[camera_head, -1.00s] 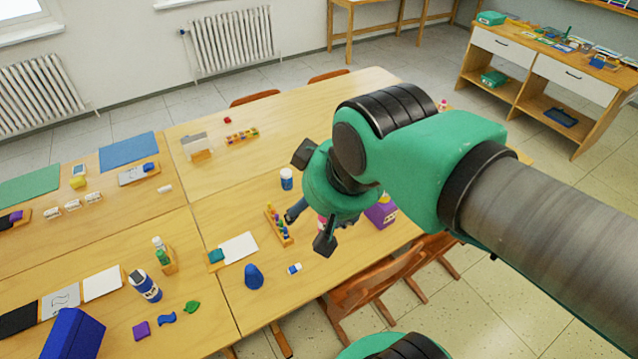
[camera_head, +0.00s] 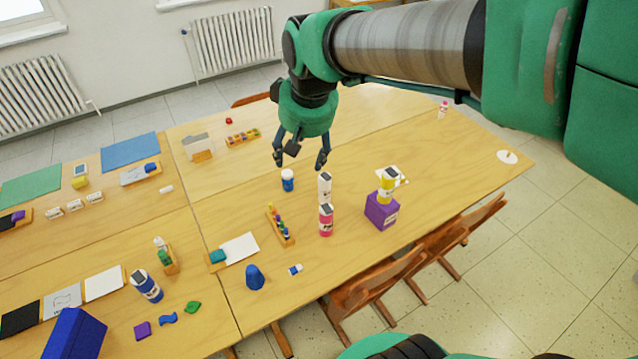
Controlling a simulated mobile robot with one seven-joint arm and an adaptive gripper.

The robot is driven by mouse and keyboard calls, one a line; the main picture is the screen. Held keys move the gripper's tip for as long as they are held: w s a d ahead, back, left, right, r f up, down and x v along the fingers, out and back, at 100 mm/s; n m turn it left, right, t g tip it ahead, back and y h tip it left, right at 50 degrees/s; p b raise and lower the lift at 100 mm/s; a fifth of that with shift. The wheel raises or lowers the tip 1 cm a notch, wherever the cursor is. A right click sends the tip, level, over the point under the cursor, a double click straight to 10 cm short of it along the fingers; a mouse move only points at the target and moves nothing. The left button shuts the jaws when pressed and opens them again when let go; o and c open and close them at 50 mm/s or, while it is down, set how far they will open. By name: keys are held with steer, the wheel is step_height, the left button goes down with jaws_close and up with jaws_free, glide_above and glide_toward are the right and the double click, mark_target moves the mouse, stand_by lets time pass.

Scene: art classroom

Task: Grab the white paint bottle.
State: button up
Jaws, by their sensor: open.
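The white paint bottle (camera_head: 324,189) is upright near the middle of the right-hand table. A pink paint bottle (camera_head: 326,222) shows directly below it in the picture. I cannot tell for sure whether the white one stands on the pink one or just behind it. My gripper (camera_head: 300,161) points down with its fingers spread and nothing between them. It is apart from the white bottle, above and to the left of it in the picture.
A blue-and-white bottle (camera_head: 288,181) is left of the white bottle. A wooden rack (camera_head: 281,228) of small coloured pieces is in front of it. To the right, a yellow bottle (camera_head: 388,181) tops a purple box (camera_head: 381,212). The table's far right part is mostly clear.

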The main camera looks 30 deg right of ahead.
steer(key=w+d+f+g, duration=0.1)
steer(key=w+d+f, duration=0.4)
steer(key=w, duration=0.6)
steer(key=g+p, duration=0.1)
steer(key=g, duration=0.2)
glide_above(324, 174)
steer(key=shift+m, duration=0.4)
step_height(324, 174, down, 29)
steer(key=shift+s+a+f, duration=0.1)
steer(key=shift+a+f, duration=0.05)
steer(key=shift+d+f, duration=0.2)
steer(key=shift+f, duration=0.3)
steer(key=shift+f, duration=0.1)
step_height(324, 174, down, 8)
steer(key=shift+f+b, duration=0.2)
steer(key=shift+b, duration=0.3)
